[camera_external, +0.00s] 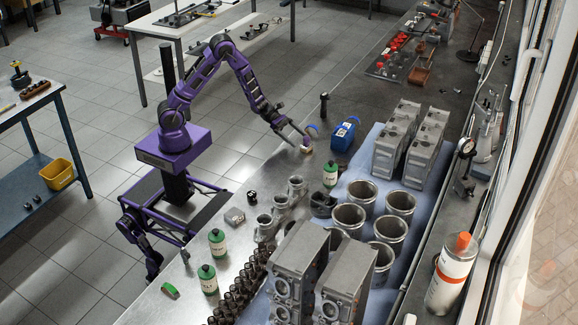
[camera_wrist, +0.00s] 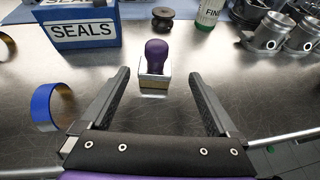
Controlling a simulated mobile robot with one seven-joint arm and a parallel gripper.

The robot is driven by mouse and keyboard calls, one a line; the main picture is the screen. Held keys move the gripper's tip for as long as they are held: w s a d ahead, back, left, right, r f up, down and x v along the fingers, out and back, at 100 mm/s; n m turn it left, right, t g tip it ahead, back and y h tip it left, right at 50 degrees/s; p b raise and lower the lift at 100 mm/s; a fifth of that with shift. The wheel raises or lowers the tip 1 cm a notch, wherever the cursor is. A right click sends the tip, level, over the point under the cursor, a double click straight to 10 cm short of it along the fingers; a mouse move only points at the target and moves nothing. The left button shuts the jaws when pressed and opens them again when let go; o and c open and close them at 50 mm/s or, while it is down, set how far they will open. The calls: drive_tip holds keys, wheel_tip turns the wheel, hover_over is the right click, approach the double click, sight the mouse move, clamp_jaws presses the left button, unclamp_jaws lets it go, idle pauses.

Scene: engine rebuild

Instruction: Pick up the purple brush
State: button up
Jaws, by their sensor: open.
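The purple brush (camera_wrist: 156,58) stands on the metal bench in the wrist view, with a rounded purple handle on top and a pale block with a tan lower edge below. In the external view it is a small thing (camera_external: 306,149) at the end of my arm, partly hidden there. My gripper (camera_wrist: 160,76) is open and empty. Its two fingers reach toward the brush from left and right, with the brush ahead between the fingertips' lines. The external view also shows my gripper (camera_external: 303,137) low over the bench near the brush; contact cannot be told.
A blue SEALS box (camera_wrist: 84,32) stands left of the brush. A dark spool (camera_wrist: 162,18), a green-white bottle (camera_wrist: 210,12) and metal pistons (camera_wrist: 268,32) are behind. Bare bench surrounds the brush.

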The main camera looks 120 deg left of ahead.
sight(306, 144)
drive_tip(key=x, duration=0.5)
drive_tip(key=shift+w+a, duration=0.15)
drive_tip(key=shift+a, duration=0.2)
drive_tip(key=shift+r, duration=0.1)
drive_tip(key=shift+c, duration=0.2)
clamp_jaws()
